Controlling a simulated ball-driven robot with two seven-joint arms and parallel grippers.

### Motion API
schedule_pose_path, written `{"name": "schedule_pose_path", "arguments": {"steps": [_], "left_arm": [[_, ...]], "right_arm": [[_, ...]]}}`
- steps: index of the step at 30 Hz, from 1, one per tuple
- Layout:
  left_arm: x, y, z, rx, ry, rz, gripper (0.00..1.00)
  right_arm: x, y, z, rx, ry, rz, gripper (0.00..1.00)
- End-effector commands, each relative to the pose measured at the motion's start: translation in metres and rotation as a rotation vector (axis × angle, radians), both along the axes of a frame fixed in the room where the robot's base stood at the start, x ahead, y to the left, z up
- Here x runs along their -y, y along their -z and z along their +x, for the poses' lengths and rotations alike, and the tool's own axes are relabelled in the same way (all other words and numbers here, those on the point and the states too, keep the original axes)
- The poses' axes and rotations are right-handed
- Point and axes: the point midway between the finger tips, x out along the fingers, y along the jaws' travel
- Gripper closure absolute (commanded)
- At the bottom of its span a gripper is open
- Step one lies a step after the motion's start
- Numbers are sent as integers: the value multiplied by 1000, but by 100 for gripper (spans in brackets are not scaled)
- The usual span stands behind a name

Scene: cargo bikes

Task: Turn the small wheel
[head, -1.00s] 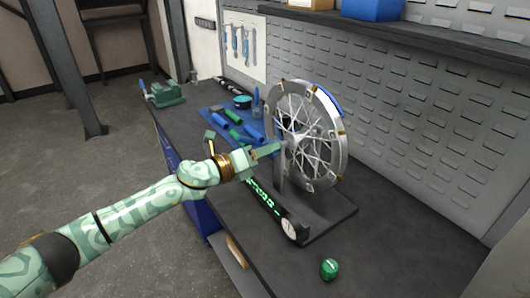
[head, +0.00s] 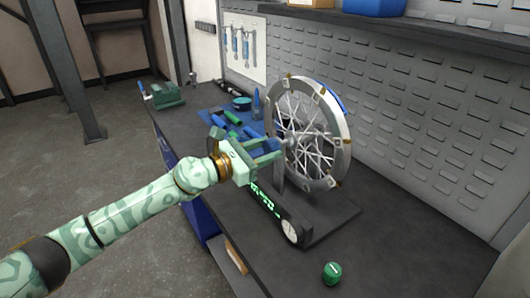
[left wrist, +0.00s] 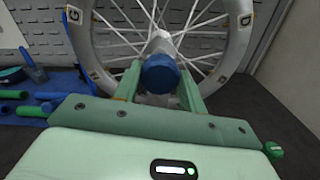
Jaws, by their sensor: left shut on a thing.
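The small wheel (head: 337,120), a silver rim with thin spokes and lettered plates, stands upright on a dark stand (head: 325,225) on the workbench. My left gripper (head: 277,150) reaches its hub from the left. In the left wrist view my green fingers (left wrist: 160,88) sit either side of a round blue knob (left wrist: 160,74) at the hub, shut on it. The wheel's rim (left wrist: 238,45) shows behind them. My right gripper is in neither view.
A green-lit bar with a round dial (head: 291,230) lies in front of the wheel. A small green round object (head: 332,272) sits at the bench front. Blue and green tools, a cup (head: 242,103) and a green vise (head: 167,95) stand behind. A slotted wall (head: 430,130) rises at right.

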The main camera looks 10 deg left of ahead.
Motion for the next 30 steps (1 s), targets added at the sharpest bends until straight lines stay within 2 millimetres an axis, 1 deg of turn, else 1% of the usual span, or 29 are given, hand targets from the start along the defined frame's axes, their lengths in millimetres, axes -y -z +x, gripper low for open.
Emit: {"name": "schedule_pose_path", "arguments": {"steps": [1,9,15,30], "left_arm": [[0,6,-1,22,2,33,100],[0,5,-1,164,2,174,100],[0,5,-1,232,2,243,100],[0,4,-1,276,3,287,100]], "right_arm": [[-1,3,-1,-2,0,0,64],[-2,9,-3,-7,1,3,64],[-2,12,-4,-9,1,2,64],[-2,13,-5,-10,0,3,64]]}}
